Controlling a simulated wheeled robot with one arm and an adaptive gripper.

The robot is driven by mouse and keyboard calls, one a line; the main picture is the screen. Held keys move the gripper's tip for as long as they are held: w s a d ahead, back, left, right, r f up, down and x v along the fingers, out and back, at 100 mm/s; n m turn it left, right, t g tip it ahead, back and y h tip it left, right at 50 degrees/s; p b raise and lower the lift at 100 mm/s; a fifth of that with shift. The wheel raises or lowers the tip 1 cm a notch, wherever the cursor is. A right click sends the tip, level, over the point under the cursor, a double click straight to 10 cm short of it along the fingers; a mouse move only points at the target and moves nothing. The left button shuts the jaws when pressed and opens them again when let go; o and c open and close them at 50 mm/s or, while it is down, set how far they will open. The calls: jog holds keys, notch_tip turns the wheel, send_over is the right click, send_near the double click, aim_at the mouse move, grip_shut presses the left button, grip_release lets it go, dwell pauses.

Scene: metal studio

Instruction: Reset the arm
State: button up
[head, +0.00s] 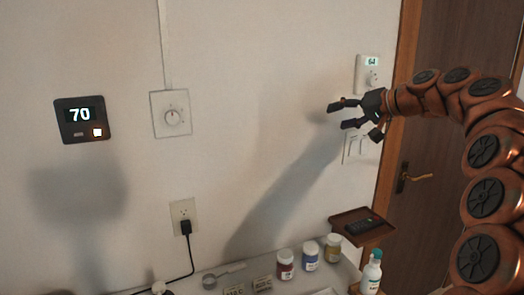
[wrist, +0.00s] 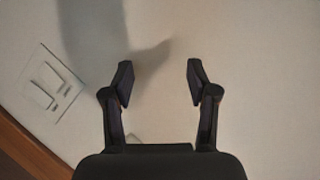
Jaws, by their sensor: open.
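My gripper (head: 344,114) is open and empty in the head view, at the right of the wall. Its fingers point left, and my copper-coloured arm reaches in from the right edge. In the wrist view my gripper (wrist: 160,82) shows two dark fingers spread apart, with only plain wall between them. A light switch plate (wrist: 48,82) is to the left of the fingers in the wrist view. In the head view the same plate (head: 352,150) is partly hidden behind my gripper.
A black thermostat (head: 80,119) reading 70, a white dial (head: 171,114) and an outlet (head: 184,215) with a black plug are on the wall. A small control (head: 372,75) reading 64 is above my gripper. Jars (head: 309,255) stand below; a door (head: 440,150) is at right.

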jog(key=s+a+f+g+h, duration=0.1)
jog(key=s+a+f+g, duration=0.1)
jog(key=s+a+f, duration=0.4)
jog(key=s+a+f+n+g+h, duration=0.1)
jog(key=s+a+f+g, duration=0.15)
jog(key=s+f, duration=0.45)
jog(key=s+a+f+g+h, duration=0.1)
jog(key=s+a+f+g, duration=0.2)
jog(key=s, duration=0.6)
jog(key=s+d+f+g+h, duration=0.1)
jog(key=s+d+f+h, duration=0.1)
jog(key=s+f, duration=0.3)
jog(key=s+d+f+g+h+p, duration=0.1)
jog(key=s+d+f, duration=0.3)
jog(key=s, duration=1)
jog(key=s+d+f+g+h, duration=0.2)
jog(key=s+f+h, duration=0.1)
jog(key=s+f, duration=0.5)
jog(key=shift+s+d+p, duration=0.3)
jog(key=shift+s+d, duration=0.1)
jog(key=shift+s, duration=0.25)
